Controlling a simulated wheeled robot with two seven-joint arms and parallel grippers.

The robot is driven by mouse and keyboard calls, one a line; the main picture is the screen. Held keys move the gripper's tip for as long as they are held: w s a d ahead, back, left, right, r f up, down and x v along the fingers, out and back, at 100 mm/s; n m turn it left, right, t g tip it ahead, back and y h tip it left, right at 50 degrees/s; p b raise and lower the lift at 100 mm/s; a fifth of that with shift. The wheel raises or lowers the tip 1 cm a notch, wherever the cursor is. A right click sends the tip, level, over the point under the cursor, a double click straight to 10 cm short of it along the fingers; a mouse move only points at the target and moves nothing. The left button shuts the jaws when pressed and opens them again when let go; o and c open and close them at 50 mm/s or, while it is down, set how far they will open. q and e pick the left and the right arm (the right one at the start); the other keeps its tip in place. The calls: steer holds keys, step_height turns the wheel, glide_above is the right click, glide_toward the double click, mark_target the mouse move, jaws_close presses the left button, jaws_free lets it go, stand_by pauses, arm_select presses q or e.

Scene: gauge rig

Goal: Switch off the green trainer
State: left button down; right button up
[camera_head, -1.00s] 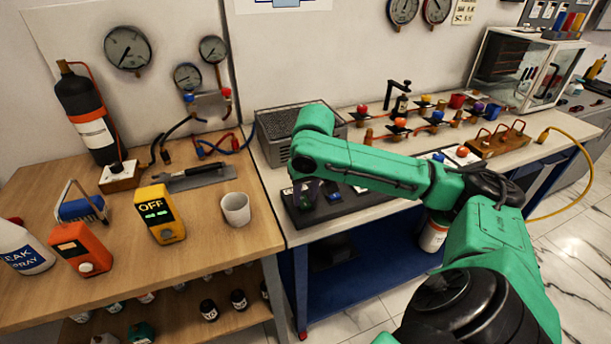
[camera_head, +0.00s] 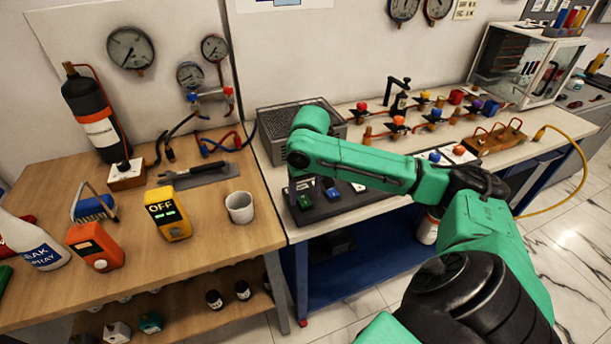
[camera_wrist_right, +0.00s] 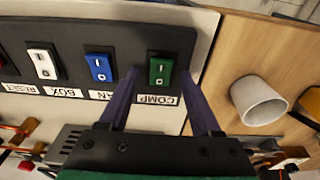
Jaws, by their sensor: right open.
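A black switch panel (camera_head: 330,207) lies near the front edge of the right bench. It bears a green rocker switch (camera_wrist_right: 160,73) labelled COMP, at the panel's left end in the head view (camera_head: 305,202). A blue rocker (camera_wrist_right: 99,68) and a white rocker (camera_wrist_right: 43,64) sit beside it. I cannot tell which side of the green rocker is pressed. My right gripper (camera_wrist_right: 162,88) is open, its two dark purple fingers apart and either side of the green switch. I cannot tell if they touch the panel. In the head view my right gripper (camera_head: 306,183) is partly hidden by its arm.
A white cup (camera_head: 240,208) stands on the wooden table left of the panel. A yellow box marked OFF (camera_head: 167,214) and an orange box (camera_head: 96,247) stand farther left. A grey perforated case (camera_head: 272,130) is behind my arm. Valves (camera_head: 398,123) line the bench.

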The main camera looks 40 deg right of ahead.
mark_target(308, 209)
step_height(308, 209, up, 14)
steer(key=s+p, duration=0.1)
steer(key=s, duration=0.1)
steer(key=shift+a+r, duration=0.15)
steer(key=shift+a, duration=0.15)
steer(key=shift+w, duration=0.1)
